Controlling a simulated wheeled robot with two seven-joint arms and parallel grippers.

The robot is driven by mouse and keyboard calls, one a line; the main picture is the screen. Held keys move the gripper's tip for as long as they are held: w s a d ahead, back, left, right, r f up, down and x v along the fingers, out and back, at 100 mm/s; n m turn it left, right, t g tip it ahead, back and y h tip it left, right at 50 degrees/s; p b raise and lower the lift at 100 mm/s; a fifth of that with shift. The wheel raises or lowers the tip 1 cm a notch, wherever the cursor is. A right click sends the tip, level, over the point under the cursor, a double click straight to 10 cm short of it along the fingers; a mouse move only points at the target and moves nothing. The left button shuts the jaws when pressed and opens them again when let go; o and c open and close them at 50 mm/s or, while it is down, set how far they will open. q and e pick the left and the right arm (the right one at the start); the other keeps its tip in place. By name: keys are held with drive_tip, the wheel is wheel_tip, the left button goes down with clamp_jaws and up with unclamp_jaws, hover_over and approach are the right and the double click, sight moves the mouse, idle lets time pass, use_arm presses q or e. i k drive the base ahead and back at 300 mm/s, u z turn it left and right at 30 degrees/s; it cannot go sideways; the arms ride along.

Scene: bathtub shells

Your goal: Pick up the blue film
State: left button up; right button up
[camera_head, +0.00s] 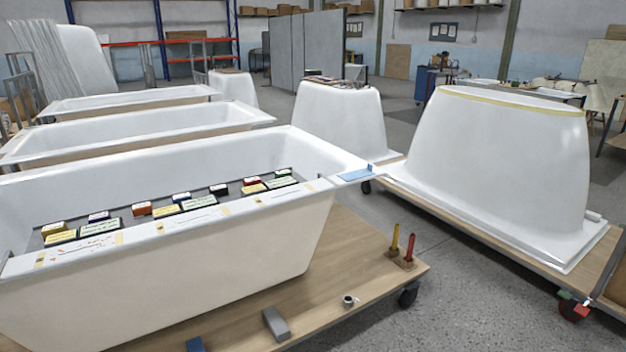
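A light blue flat piece, which looks like the blue film (356,174), lies on the right corner of the rim of the nearest white bathtub shell (215,255). It slightly overhangs the rim's corner. It is small in the camera_head view, and I cannot tell whether it is stuck down or loose. Neither of my grippers shows in this view.
A grey tray (222,203) with several coloured boxes sits in the nearest tub. The wooden cart (340,250) carries a grey block (276,324), a small cup (349,301) and upright red and yellow tools (403,245). An upturned shell (500,165) stands right. Grey floor (460,300) lies between.

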sight(353, 175)
drive_tip(key=u, duration=0.3)
drive_tip(key=k, duration=0.2)
drive_tip(key=z, duration=1.25)
drive_tip(key=i, duration=2.2)
drive_tip(key=u, duration=0.7)
